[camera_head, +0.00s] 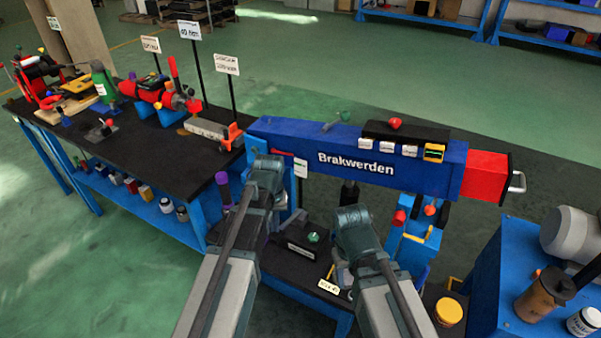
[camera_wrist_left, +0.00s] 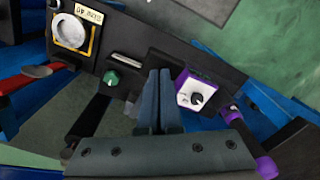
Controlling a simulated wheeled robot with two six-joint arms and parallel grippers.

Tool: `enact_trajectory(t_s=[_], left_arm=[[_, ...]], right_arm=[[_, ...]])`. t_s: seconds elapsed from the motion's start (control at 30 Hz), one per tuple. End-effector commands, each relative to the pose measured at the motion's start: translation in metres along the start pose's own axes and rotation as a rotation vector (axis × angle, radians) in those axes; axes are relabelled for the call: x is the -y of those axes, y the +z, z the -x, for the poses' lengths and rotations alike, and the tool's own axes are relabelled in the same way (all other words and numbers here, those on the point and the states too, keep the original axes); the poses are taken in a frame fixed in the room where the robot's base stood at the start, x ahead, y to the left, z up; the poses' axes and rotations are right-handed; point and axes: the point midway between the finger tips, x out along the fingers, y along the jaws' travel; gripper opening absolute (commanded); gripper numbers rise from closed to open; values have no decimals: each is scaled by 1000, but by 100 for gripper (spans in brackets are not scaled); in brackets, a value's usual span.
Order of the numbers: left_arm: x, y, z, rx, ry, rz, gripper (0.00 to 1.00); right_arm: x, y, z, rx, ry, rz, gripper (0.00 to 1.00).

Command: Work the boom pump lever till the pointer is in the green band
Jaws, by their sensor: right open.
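The purple-framed dial (camera_wrist_left: 196,94), with a white face and a dark knob-like middle, lies just right of my left fingertips in the left wrist view. Its pointer and any green band are too small to tell. A dark bar with purple grips (camera_wrist_left: 264,166) is at the lower right; I cannot tell whether it is the boom pump lever. In the head view a purple grip (camera_head: 222,178) stands by the bench end. My left gripper (camera_wrist_left: 159,74) has its fingers together, with nothing visible between them. My right gripper (camera_head: 343,272) is open at the low bench, its fingertips hardly visible.
A green knob (camera_wrist_left: 110,78) and a red handle (camera_wrist_left: 36,76) are left of my left fingers. The blue Brakwerden boom (camera_head: 350,160) crosses above the low bench. A black bench (camera_head: 120,150) with tools and signs stands left. A blue cabinet (camera_head: 530,270) stands right.

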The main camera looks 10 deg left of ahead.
Motion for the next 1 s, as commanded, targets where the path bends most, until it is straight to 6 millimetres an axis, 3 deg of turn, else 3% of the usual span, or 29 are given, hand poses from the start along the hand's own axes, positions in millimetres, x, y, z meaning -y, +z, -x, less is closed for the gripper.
enact_trajectory(t_s=[0.87, 1.0], left_arm=[[-1, -2, -63, -3, 2, 0, 0], [-1, -2, -58, -3, 2, -1, 0]], right_arm=[[6, -4, -62, 0, 0, 1, 50], [6, -3, -58, 0, 0, 1, 50]])
